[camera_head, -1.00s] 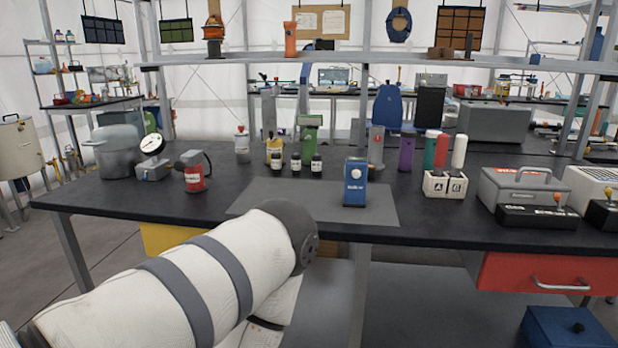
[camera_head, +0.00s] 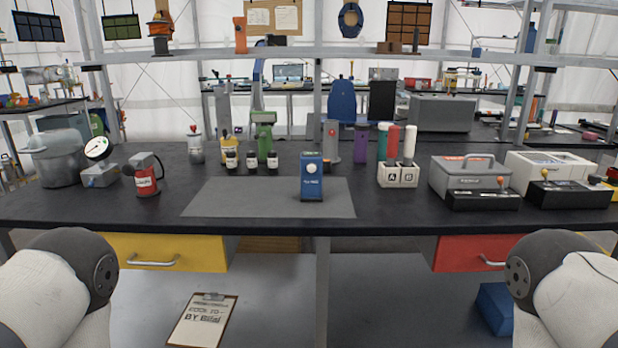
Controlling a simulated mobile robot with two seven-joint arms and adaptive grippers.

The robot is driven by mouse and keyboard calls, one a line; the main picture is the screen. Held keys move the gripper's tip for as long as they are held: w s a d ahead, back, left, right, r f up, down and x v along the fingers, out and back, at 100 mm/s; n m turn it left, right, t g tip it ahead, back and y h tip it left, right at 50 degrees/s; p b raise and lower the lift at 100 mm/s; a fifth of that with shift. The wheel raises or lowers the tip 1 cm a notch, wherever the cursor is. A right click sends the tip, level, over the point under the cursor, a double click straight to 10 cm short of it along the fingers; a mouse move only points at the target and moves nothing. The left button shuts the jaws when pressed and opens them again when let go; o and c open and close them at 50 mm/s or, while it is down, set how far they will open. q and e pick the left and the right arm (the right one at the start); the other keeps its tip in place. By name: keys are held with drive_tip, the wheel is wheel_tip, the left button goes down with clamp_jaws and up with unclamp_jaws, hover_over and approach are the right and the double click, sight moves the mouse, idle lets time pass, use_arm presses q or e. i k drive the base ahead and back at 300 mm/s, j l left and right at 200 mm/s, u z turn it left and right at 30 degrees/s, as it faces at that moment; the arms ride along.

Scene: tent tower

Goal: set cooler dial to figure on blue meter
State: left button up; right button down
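The blue meter (camera_head: 312,179) stands upright on the grey mat, near the middle of the bench. It has a round white spot on its upper front and small white lettering below, too small to read. No thing here is clearly marked as the cooler. A grey case with a handle (camera_head: 468,174) and a white-topped box (camera_head: 556,172) stand at the right, but I cannot tell whether either is the cooler. Parts of my arms show at the lower left and lower right corners. Neither gripper is in view.
The grey mat (camera_head: 230,198) is otherwise clear. Black control boxes (camera_head: 482,200) sit at the right front. A pot (camera_head: 55,160), a gauge (camera_head: 98,149) and a red can (camera_head: 146,180) stand left. Small bottles stand behind the mat. A clipboard (camera_head: 203,322) lies below the bench.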

sight(594, 179)
drive_tip(key=i, duration=1.4)
drive_tip(key=k+j+z, duration=0.1)
drive_tip(key=z, duration=0.3)
drive_tip(key=k+j+z, duration=0.1)
drive_tip(key=z, duration=0.3)
drive_tip(key=k+j+z, duration=0.1)
drive_tip(key=z, duration=0.3)
drive_tip(key=k+z, duration=0.2)
drive_tip(key=z, duration=0.2)
drive_tip(key=k+z, duration=0.1)
drive_tip(key=z, duration=0.3)
drive_tip(key=i+l, duration=0.1)
drive_tip(key=l, duration=0.25)
